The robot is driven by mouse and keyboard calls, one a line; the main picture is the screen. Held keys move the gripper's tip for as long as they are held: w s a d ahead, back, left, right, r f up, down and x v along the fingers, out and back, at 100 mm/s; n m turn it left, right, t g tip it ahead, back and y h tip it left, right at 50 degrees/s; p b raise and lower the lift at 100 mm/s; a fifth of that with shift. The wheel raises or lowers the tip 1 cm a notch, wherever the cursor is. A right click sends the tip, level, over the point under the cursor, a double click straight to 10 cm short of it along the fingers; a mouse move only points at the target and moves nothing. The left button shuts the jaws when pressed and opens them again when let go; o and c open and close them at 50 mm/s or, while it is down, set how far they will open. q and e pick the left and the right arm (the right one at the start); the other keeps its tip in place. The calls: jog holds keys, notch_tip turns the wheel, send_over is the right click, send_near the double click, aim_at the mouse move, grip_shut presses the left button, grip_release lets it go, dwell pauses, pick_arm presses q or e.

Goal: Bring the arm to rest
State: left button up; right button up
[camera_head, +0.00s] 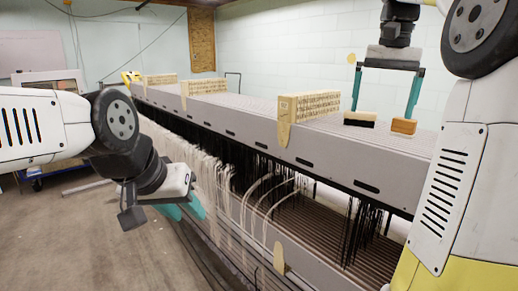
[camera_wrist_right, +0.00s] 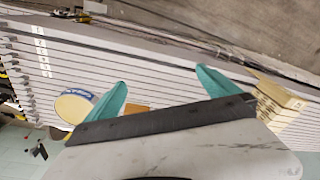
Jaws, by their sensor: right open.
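My right gripper (camera_head: 383,112) hangs at the right of the camera_head view, over the top of the long grey loom frame (camera_head: 235,118). Its two teal fingers are wide apart with nothing held between them. They also show spread in the right wrist view (camera_wrist_right: 160,92). The fingertips are close to a dark block (camera_head: 360,119) and an orange-brown block (camera_head: 403,126); I cannot tell whether they touch. My left gripper (camera_head: 190,208) is at the left, in front of the loom beside the hanging pale threads. Its teal fingers are partly hidden by the wrist.
Perforated wooden blocks (camera_head: 315,104) stand along the loom top, with more further back (camera_head: 204,86). Pale and black threads (camera_head: 245,190) hang below the beam. A round tan disc (camera_wrist_right: 75,105) lies near one finger in the right wrist view. The floor (camera_head: 80,240) at the lower left is clear.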

jog(key=s+a+f+n+t+y, duration=0.2)
jog(key=s+a+f+n+t, duration=0.3)
jog(key=s+a+f, duration=0.9)
notch_tip(320, 180, down, 4)
jog(key=shift+s+a+r, duration=0.1)
jog(key=shift+s+a, duration=0.1)
jog(key=shift+s, duration=0.8)
